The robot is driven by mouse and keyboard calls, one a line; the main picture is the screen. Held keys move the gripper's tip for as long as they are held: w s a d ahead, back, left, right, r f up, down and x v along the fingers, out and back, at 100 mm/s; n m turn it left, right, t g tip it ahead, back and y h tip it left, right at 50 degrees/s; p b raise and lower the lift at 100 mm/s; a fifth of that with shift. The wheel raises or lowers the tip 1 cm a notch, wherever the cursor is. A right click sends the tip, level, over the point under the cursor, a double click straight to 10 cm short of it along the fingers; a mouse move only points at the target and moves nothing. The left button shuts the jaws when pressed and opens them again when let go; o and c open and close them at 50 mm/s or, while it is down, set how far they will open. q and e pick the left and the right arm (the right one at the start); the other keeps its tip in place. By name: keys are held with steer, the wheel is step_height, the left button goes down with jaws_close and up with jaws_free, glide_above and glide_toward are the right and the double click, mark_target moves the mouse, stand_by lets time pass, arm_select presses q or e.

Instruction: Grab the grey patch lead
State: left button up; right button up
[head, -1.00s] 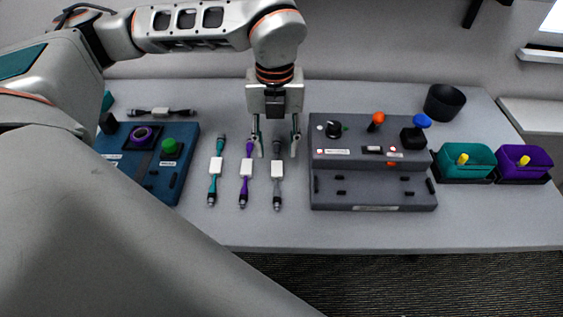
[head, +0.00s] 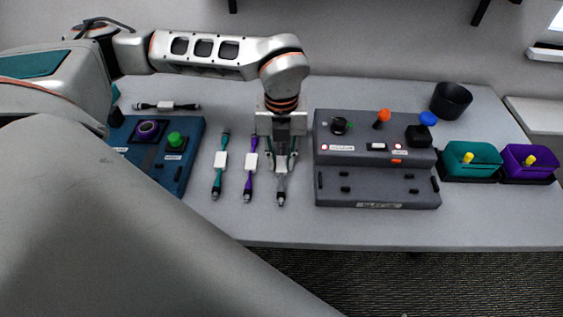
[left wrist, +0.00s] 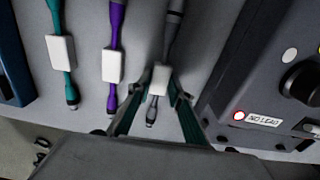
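The grey patch lead (head: 281,188) lies lengthwise on the table, right of the purple lead (head: 250,182) and teal lead (head: 219,178). It has a white label (left wrist: 160,80) and dark plug ends. My left gripper (head: 280,166) points down over it, one finger on each side of the label. In the left wrist view the left gripper (left wrist: 156,92) looks open, the fingertips close to the label's edges, with a slim gap on the left. The gripper hides the lead's far part in the head view. My right gripper is not in view.
A grey panel box (head: 375,187) with knobs stands close to the right of the gripper. A blue panel box (head: 184,185) is at left, with a dark lead (head: 166,106) behind. Teal (head: 470,162) and purple (head: 527,164) bins and a black cup (head: 451,101) stand at right.

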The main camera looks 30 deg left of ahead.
arm_select(q)
jaws_close()
steer(key=shift+r, duration=0.1)
